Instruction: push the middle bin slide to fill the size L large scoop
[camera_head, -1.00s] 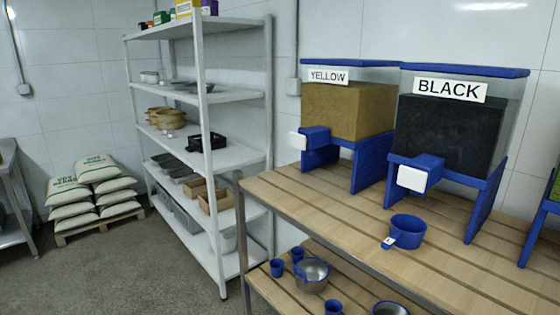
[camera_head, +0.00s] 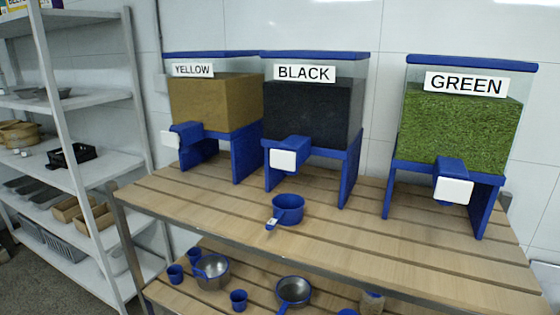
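The middle bin (camera_head: 312,115) is clear with a blue lid and stand, labelled BLACK and filled with dark material. Its slide (camera_head: 283,159) is a white plate on the front of a blue spout. A blue scoop (camera_head: 289,209) stands upright on the wooden table in front of the bin, a little forward of the spout. Its handle points to the front left, with a small white tag (camera_head: 272,223) too small to read. The scoop's inside is only partly visible. Neither of my grippers is in view.
The YELLOW bin (camera_head: 215,105) stands left and the GREEN bin (camera_head: 460,125) right on the slatted table (camera_head: 370,235). Blue cups (camera_head: 239,299) and metal pans (camera_head: 293,290) sit on the lower shelf. A white rack (camera_head: 100,180) stands at the left. The tabletop around the scoop is clear.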

